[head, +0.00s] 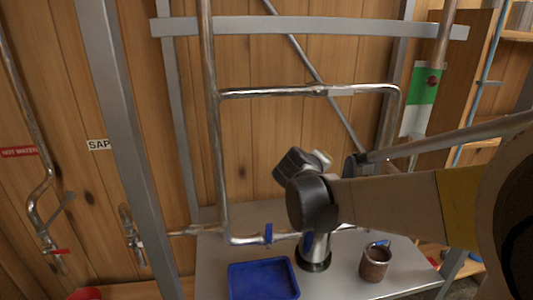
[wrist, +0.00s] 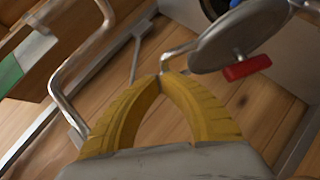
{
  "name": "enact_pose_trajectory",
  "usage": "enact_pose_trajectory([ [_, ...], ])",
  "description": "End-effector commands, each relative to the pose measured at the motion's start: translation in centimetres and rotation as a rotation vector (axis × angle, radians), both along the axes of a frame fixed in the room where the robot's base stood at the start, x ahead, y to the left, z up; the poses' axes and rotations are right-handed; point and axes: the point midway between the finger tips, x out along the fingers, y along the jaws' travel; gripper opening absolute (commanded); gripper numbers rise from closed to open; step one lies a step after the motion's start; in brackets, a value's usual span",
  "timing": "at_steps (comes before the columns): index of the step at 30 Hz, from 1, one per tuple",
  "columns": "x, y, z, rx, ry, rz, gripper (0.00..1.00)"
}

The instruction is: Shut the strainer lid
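In the wrist view a round grey metal lid (wrist: 240,38) is at the upper right, seen at a slant, with a red tab (wrist: 247,68) below its edge. A thin bent metal rod (wrist: 178,50) runs from the lid's side to my fingertips. My gripper (wrist: 160,78) has two yellow curved fingers whose tips meet; I cannot tell whether the rod is between them or behind them. A dark round opening with blue (wrist: 215,8) is partly visible beyond the lid. In the head view an upright metal cylinder (head: 316,248) stands on the bench, its top hidden by my arm.
A steel bench (head: 215,255) holds a blue tray (head: 263,279) and a rusty brown cup (head: 375,263). Metal pipes (head: 270,92) and grey frame posts (head: 122,120) stand around my arm. A green-and-white panel (head: 420,100) is at the right.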

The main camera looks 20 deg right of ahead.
Motion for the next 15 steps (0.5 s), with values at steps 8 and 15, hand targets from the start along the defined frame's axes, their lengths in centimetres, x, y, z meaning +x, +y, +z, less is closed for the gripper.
enact_pose_trajectory([
  [8, -1.2, -4.9, -2.4, 0.254, -0.064, -0.007, 0.0],
  [15, -2.0, -8.1, -5.7, 0.472, -0.116, -0.006, 0.0],
])
